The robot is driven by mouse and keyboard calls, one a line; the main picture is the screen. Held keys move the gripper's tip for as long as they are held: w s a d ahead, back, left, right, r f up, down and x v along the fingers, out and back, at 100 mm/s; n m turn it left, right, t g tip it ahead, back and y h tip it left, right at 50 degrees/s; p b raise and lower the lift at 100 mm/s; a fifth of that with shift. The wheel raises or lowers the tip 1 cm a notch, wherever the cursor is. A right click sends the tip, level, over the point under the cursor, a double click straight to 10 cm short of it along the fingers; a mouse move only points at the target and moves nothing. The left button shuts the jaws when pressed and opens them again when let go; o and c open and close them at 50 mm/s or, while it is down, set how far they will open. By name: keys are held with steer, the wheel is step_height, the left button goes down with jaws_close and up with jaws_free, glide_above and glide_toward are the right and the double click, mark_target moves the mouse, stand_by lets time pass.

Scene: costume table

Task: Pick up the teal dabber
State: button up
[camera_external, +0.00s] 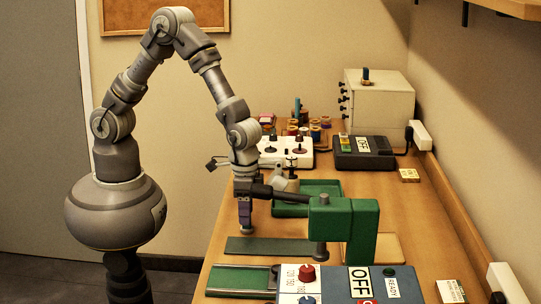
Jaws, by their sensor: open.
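My gripper (245,222) points down over the near left part of the table, above or beside a dark flat strip. A slim teal upright piece (297,108) stands at the back among the thread spools, well beyond my gripper. It is too small to tell for sure whether it is the teal dabber.
A green press (360,222) with a dark handle stands just right of my gripper. A green tray (322,186) lies behind it. A control box with an OFF label (395,285) fills the front. The dark strip (285,247) lies flat on the wooden table (420,215); the right side has free room.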

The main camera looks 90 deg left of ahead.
step_height(320, 180, down, 2)
steer(key=shift+f, duration=0.1)
steer(key=shift+c, duration=0.2)
jaws_close()
steer(key=shift+r, duration=0.2)
